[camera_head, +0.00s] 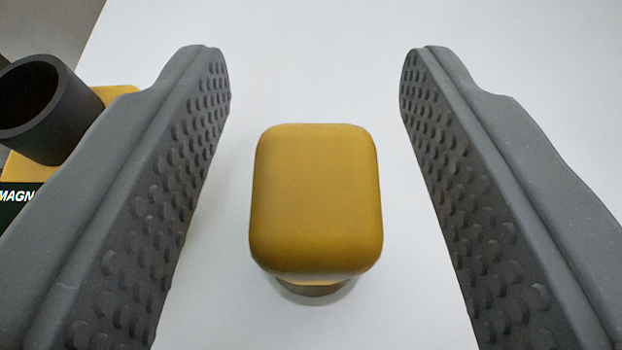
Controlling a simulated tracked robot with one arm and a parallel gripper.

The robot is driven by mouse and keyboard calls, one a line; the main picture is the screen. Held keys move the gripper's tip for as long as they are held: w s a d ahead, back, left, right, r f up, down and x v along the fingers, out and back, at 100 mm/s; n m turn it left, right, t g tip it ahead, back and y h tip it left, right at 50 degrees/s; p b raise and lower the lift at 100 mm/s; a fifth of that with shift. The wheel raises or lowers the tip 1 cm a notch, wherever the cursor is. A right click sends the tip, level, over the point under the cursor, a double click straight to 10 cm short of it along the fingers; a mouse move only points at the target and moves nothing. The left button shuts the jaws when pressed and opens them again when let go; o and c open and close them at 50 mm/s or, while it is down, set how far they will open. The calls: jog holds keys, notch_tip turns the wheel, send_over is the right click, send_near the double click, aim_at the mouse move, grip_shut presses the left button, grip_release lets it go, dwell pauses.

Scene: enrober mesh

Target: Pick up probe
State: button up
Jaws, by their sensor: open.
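A yellow rounded block, which seems to be the top of the probe (316,200), stands in the middle of the view. A small part of a darker round base shows under its near edge; the rest of the probe is hidden below the block. My gripper (313,75) is open, with one grey studded finger on each side of the yellow block. There is a clear gap between the block and each finger, and neither touches it.
A dark hollow cylinder (60,130) stands by a yellow part (118,95) at the left edge, close to the left finger. The white surface (310,40) beyond the block is clear.

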dwell(0.3)
grip_shut()
